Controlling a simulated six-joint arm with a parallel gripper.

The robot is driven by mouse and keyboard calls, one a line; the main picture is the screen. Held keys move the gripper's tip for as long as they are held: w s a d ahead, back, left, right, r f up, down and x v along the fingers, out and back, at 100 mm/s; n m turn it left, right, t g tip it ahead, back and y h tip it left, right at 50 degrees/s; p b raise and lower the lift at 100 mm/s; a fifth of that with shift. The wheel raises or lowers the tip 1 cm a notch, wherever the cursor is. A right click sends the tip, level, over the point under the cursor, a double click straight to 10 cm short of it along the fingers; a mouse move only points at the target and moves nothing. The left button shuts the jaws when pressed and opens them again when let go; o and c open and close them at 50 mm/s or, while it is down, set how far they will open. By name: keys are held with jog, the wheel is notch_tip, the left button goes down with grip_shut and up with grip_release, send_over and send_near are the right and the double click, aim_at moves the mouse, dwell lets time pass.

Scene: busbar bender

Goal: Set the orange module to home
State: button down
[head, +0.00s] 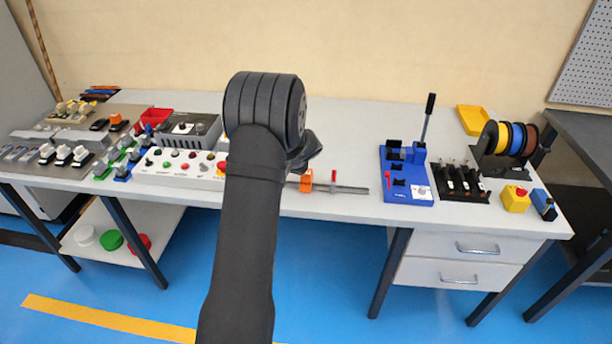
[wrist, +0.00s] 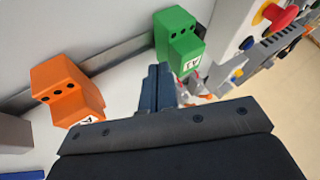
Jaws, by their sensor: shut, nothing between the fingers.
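The orange module (wrist: 66,92) is at the left of the wrist view, a block with dark holes and a white label, at the grey rail (wrist: 108,62). In the head view the orange module (head: 306,181) shows just right of my arm, on the rail (head: 345,189). A green module (wrist: 180,40) stands further along the rail in the wrist view. My gripper (wrist: 160,70) is shut and empty, its fingers between the orange and green modules and closer to the green one. In the head view my arm hides the fingers and the green module.
A white panel with buttons (head: 180,168) lies left of my arm; its red button (wrist: 281,15) shows in the wrist view. A blue fixture (head: 405,172) with a lever stands to the right. The table behind the rail looks clear.

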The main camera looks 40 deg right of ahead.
jog(key=c, duration=2.1)
grip_release()
jog(key=o, duration=0.7)
jog(key=shift+s+r, duration=0.15)
jog(key=shift+r, duration=0.2)
jog(key=shift+c, duration=0.2)
jog(key=o, duration=0.4)
jog(key=s+r+g+h, duration=0.1)
jog(key=s+r, duration=0.2)
jog(key=r, duration=0.3)
jog(key=shift+s+r+g, duration=0.15)
jog(key=shift+r+g, duration=0.05)
jog(key=shift+g, duration=0.2)
notch_tip(320, 180, up, 9)
jog(key=m+g+h, duration=0.1)
jog(key=g+h, duration=0.1)
jog(key=h, duration=0.1)
send_over(307, 179)
jog(key=s+a, duration=0.3)
jog(key=a, duration=0.1)
jog(key=x, duration=1.7)
jog(key=shift+s+d+f, duration=0.1)
jog(key=shift+s+f, duration=0.1)
jog(key=shift+s, duration=0.2)
jog(key=shift+c, duration=0.4)
